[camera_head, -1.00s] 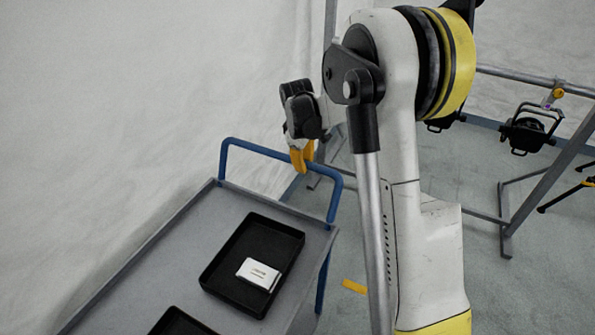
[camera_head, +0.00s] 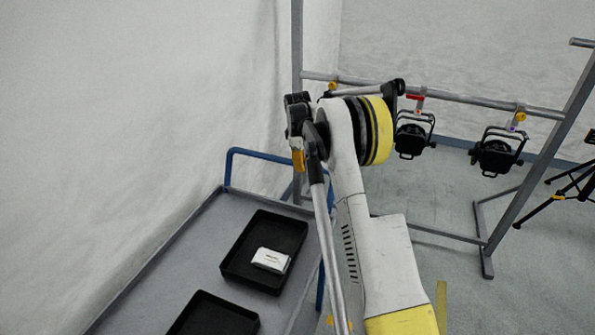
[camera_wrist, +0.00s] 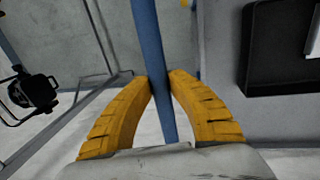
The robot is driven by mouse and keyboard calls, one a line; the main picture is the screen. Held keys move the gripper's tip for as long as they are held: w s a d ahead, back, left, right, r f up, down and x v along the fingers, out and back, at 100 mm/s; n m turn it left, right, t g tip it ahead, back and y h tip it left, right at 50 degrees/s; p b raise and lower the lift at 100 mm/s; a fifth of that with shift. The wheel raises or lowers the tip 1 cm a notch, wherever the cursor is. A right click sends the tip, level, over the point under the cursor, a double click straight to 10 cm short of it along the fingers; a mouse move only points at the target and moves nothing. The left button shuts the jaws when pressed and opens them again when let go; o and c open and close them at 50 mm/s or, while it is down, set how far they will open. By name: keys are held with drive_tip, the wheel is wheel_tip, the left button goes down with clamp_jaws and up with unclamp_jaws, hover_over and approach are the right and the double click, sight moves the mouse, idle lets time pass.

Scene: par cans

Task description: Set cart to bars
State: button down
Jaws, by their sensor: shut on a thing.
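The grey cart (camera_head: 165,262) stands at the lower left in the head view, with a blue tubular handle (camera_head: 262,154) at its far end. My gripper (camera_head: 298,160) is at the right part of this handle. In the wrist view the yellow fingers of my gripper (camera_wrist: 160,80) are closed around the blue handle (camera_wrist: 150,40), one on each side. The bars are a grey metal frame; its horizontal bar (camera_head: 455,99) lies beyond the cart to the right. Two black par cans hang from it, a nearer one (camera_head: 495,155) and another (camera_head: 411,140). My arm hides part of the handle and frame.
Two black trays sit on the cart; the farther tray (camera_head: 240,250) holds a white box (camera_head: 270,260), the nearer tray (camera_head: 215,315) is cut off. A white wall (camera_head: 110,120) runs close along the left. A black tripod (camera_head: 570,190) stands right. Floor below the bars looks clear.

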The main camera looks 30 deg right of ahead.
drive_tip(key=shift+w+d, duration=0.4)
drive_tip(key=shift+d, duration=0.25)
drive_tip(key=c, duration=1.2)
unclamp_jaws()
drive_tip(key=shift+c, duration=0.2)
wheel_tip(320, 180, up, 12)
drive_tip(key=s+a, duration=0.1)
drive_tip(key=a, duration=0.1)
drive_tip(key=shift+s, duration=0.15)
drive_tip(key=shift+f, duration=0.15)
